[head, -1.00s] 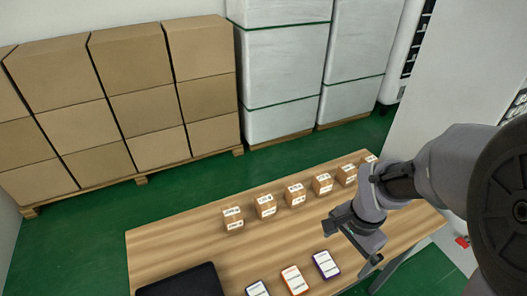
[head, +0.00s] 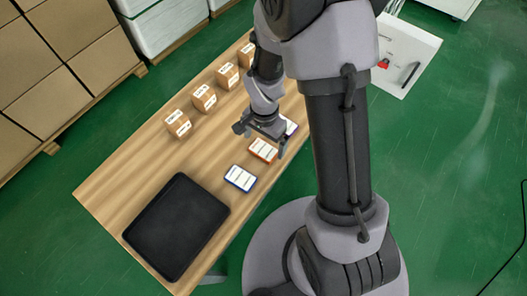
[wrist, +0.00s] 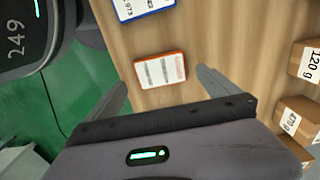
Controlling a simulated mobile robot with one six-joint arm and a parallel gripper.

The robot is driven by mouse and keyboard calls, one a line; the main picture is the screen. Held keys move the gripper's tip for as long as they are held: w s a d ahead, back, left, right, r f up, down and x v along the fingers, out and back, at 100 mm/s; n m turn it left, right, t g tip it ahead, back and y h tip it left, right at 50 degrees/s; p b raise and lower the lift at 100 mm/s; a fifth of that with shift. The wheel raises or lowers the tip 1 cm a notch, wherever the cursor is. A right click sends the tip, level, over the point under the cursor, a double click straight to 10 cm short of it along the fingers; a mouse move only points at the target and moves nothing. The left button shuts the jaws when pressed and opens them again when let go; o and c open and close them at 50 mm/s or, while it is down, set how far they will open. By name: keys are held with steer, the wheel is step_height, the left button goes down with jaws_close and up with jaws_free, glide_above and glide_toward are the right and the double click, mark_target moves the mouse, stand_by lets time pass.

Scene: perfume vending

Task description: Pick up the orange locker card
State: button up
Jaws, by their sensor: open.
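The orange locker card (head: 263,150) lies on the wooden table near its front edge, between a blue card (head: 240,178) and a purple card (head: 290,126). In the wrist view the orange-rimmed card (wrist: 161,70) lies flat ahead of the fingers, its white label showing. My gripper (head: 262,135) is above the table beside the orange card and partly in front of the purple one. In the wrist view its two fingers (wrist: 162,88) are wide apart with nothing between them, and the card lies beyond and below, in line with the gap.
A black tray (head: 133,236) sits on the table (head: 100,188) at the left. Several small labelled boxes (head: 178,124) stand in a row along the far side. A white cabinet top with a red item (head: 384,63) is at the upper right.

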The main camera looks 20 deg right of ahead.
mark_target(264, 149)
step_height(264, 149, down, 4)
steer(key=shift+a+r+b, duration=0.1)
steer(key=shift+r+b, duration=0.15)
steer(key=shift+b, duration=0.25)
steer(key=shift+r, duration=0.15)
steer(key=c, duration=1.4)
steer(key=shift+o, duration=0.2)
steer(key=shift+r, duration=0.1)
